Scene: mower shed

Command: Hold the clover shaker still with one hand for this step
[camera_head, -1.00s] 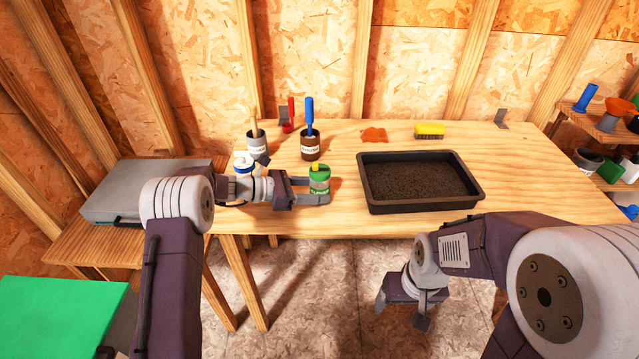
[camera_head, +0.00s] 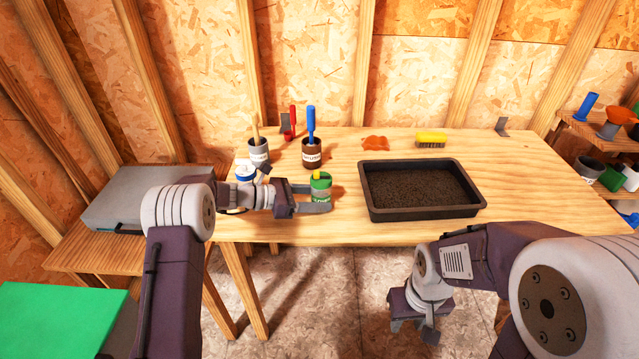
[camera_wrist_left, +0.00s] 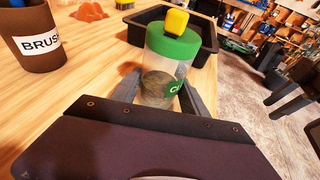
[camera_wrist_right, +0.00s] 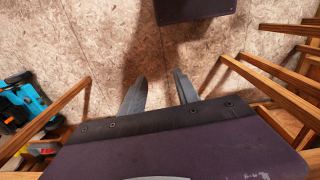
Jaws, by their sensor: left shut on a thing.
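The clover shaker (camera_head: 320,188) is a clear jar with a green lid, a yellow cap and a green label, upright on the bench near its front edge. In the left wrist view, the shaker (camera_wrist_left: 168,72) stands between the fingers, with some brownish contents in its lower part. My left gripper (camera_head: 310,197) is shut on its body from the left. Its lower part is partly hidden by the gripper. My right gripper (camera_wrist_right: 160,90) is open and empty. It hangs low in front of the bench, above the floor.
A black tray of dark soil (camera_head: 478,205) lies right of the shaker. Behind are a brown brush pot (camera_head: 311,155), a grey pot (camera_head: 258,150), an orange cloth-like patch (camera_head: 375,143) and a yellow brush (camera_head: 431,139). A white-and-blue container (camera_head: 244,170) stands behind my left wrist.

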